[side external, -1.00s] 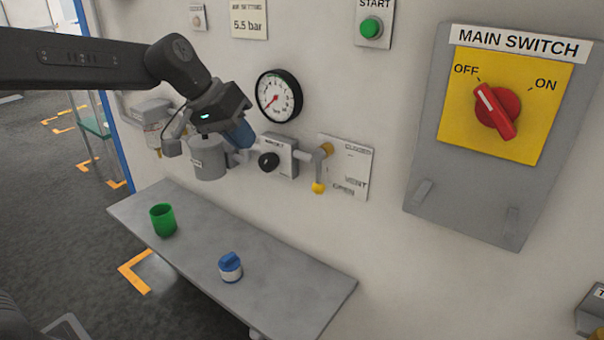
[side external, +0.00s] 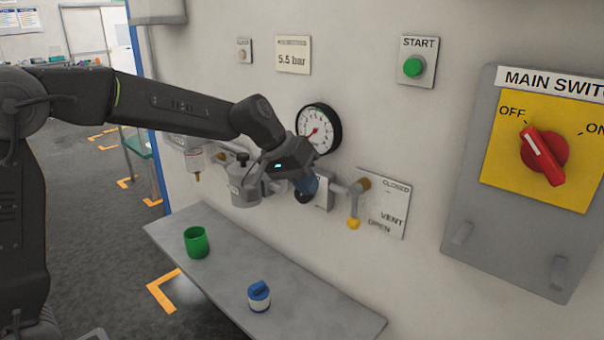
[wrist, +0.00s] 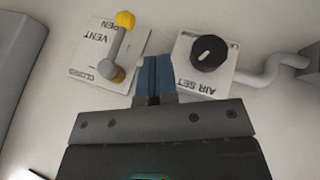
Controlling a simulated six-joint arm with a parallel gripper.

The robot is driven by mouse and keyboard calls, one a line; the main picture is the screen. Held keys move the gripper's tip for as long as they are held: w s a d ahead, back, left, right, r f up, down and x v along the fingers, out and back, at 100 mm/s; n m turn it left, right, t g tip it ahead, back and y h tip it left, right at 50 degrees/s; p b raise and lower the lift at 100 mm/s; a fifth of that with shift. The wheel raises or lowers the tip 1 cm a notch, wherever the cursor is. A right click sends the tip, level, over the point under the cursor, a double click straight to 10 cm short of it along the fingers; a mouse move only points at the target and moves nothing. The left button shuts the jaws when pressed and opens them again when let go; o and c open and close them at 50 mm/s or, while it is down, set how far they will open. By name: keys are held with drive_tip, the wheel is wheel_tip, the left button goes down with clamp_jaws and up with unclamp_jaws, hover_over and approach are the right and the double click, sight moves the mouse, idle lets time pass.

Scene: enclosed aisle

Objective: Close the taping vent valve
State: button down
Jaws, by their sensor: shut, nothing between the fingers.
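The vent valve shows in the side view as a grey lever with a yellow knob (side external: 353,223), hanging down from its pivot beside the word OPEN on a white plate (side external: 395,212). In the wrist view the scene is upside down; the lever (wrist: 118,45) has its yellow tip beside OPEN and its pivot near CLOSED. My gripper (side external: 310,187) is left of the lever, in front of the air regulator. In the wrist view its blue fingers (wrist: 154,68) are shut and empty, apart from the lever, between the vent plate and the regulator.
The air regulator's black knob (wrist: 210,54) is close beside my fingers. A gauge (side external: 318,129) is above. A green cup (side external: 196,242) and a blue-capped jar (side external: 259,296) stand on the shelf (side external: 315,310) below. The main switch panel (side external: 475,210) is farther right.

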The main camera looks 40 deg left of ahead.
sight(355, 207)
drive_tip(key=w+d+f, duration=0.3)
drive_tip(key=d+f, duration=0.2)
drive_tip(key=shift+w, duration=0.2)
